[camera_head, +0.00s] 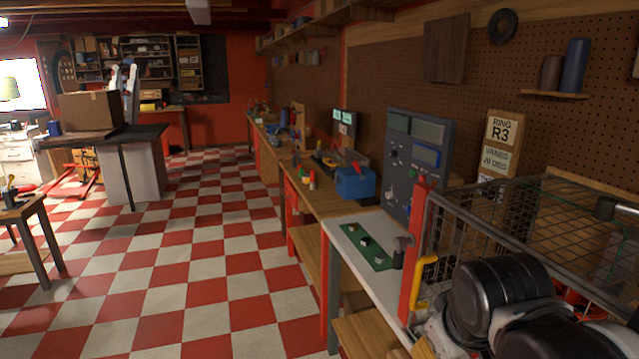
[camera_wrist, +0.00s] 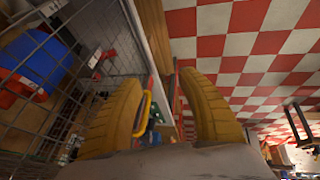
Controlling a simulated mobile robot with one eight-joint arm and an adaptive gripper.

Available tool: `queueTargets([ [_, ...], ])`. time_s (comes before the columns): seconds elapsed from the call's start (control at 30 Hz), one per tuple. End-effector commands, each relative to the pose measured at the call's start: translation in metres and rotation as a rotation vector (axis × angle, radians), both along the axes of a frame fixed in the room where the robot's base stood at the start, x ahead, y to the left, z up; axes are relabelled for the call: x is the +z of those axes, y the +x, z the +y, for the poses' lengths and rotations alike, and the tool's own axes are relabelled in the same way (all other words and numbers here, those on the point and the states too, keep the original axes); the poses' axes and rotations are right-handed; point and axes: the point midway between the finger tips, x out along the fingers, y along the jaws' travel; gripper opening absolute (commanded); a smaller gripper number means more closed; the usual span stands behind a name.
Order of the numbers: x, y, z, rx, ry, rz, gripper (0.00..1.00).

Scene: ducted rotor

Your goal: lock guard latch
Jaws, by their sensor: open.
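The wire-mesh guard (camera_head: 475,222) stands at the right in the head view, with a red post (camera_head: 414,262) at its front corner. In the wrist view the mesh (camera_wrist: 62,100) fills the left side. My gripper (camera_wrist: 160,82) is open there, its two yellow fingers spread with nothing held. The yellow handle (camera_wrist: 143,115) shows between them, farther off; contact is not visible. My arm hides the gripper's area in the head view.
A grey control panel (camera_head: 417,160) stands behind the bench. A green mat (camera_head: 366,246) with small parts lies on the pale bench top, near a blue box (camera_head: 355,183). A blue and red object (camera_wrist: 35,62) sits behind the mesh.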

Motion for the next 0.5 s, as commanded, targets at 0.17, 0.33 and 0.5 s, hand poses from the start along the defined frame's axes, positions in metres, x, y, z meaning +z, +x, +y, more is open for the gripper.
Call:
queueTargets([
  [0.17,-0.041,-0.042,0.003,-0.176,0.178,-0.098,0.46],
  [0.33,-0.054,-0.054,0.005,-0.244,0.250,-0.133,0.46],
  [0.5,-0.054,-0.055,0.006,-0.250,0.255,-0.136,0.46],
])
